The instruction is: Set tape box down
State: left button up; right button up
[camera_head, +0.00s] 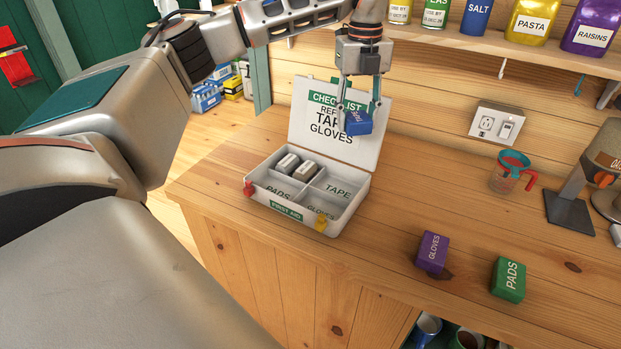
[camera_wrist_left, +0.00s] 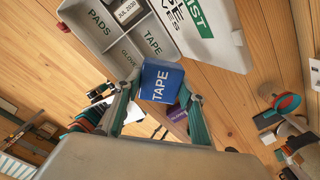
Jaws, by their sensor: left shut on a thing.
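My left gripper (camera_head: 358,112) is shut on the blue tape box (camera_head: 357,123) and holds it in the air in front of the open lid (camera_head: 330,95) of the first aid case. In the left wrist view the tape box (camera_wrist_left: 161,82) sits between the fingertips, its TAPE label showing. The white first aid case (camera_head: 301,221) lies open on the counter, with compartments labelled PADS, TAPE and GLOVES. Two small pale boxes (camera_head: 295,172) are in the back left of the case. The TAPE compartment (camera_head: 333,188) looks empty. My right gripper is not in view.
A purple gloves box (camera_head: 432,252) and a green pads box (camera_head: 508,279) stand on the counter at the right front. A measuring cup (camera_head: 511,172) and a grey appliance (camera_head: 585,180) stand at the right back. The counter between is clear.

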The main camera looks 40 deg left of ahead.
pick_arm(q)
jog(key=shift+s+a+f, duration=0.1)
jog(key=shift+s+a, duration=0.1)
jog(key=shift+a, duration=0.45)
jog(key=shift+s+a, duration=0.2)
jog(key=shift+a, duration=0.4)
jog(key=shift+s+a+f, duration=0.1)
jog(key=shift+a+f, duration=0.1)
jog(key=shift+f, duration=0.1)
send_over(338, 192)
notch_tip(338, 192, down, 16)
jog(key=shift+r+p, duration=0.25)
jog(key=shift+p, duration=0.15)
notch_tip(338, 192, down, 4)
jog(key=shift+r, duration=0.2)
jog(key=shift+f, duration=0.1)
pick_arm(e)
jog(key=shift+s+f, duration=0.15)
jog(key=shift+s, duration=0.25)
pick_arm(q)
jog(key=shift+f, duration=0.1)
jog(key=o, duration=0.6)
jog(key=shift+f, duration=0.1)
jog(key=shift+o, duration=0.6)
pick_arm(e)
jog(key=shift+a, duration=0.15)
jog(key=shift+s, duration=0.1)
